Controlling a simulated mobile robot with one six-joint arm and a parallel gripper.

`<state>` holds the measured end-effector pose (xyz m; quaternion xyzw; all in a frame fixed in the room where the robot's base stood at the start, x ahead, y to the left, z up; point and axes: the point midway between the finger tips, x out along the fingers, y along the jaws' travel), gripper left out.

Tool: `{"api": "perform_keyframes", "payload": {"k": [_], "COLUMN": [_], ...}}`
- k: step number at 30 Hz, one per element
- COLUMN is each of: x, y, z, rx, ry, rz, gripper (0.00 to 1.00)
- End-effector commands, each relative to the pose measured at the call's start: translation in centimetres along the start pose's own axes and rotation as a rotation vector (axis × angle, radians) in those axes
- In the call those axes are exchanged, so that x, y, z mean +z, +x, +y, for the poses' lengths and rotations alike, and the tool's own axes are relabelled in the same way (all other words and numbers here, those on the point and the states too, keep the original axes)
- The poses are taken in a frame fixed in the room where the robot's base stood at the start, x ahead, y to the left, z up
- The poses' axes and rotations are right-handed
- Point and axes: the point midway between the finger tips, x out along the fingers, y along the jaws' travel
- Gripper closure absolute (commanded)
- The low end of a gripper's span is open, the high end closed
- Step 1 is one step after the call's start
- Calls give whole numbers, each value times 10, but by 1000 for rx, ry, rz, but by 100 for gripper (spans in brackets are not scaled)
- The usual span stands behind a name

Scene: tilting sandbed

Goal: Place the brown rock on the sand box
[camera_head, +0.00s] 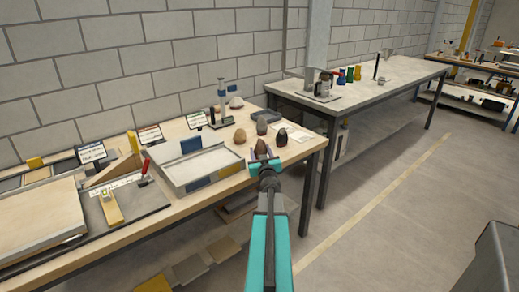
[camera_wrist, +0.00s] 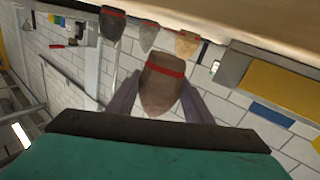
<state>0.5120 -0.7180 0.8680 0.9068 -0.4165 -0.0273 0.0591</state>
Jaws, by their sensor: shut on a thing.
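My gripper (camera_head: 264,165) is shut on a brown rock (camera_head: 261,147) with a red band around it. In the wrist view the rock (camera_wrist: 160,86) sits between the two grey fingers (camera_wrist: 158,103), its tapered end towards the palm. The sand box (camera_head: 181,190) is a shallow metal tray with a pale, flat bed, on the wooden table to the left of my gripper. Its wall with yellow and blue plates also shows at the right of the wrist view (camera_wrist: 229,68). The held rock is beside the tray, apart from it; its exact height over the table is unclear.
A tan rock (camera_head: 239,136), a grey rock (camera_head: 262,124) and a dark rock (camera_head: 282,138) stand near the held rock. The space directly above the tray is clear.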

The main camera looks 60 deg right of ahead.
Motion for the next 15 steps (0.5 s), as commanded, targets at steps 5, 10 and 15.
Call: {"api": "perform_keyframes", "payload": {"k": [5, 10, 15], "x": [-4, -5, -6], "y": [-25, -40, -50], "z": [-2, -3, -4], "rx": [-1, -1, 0], "ry": [0, 0, 0], "rz": [2, 2, 2], "gripper": [94, 94, 94]}}
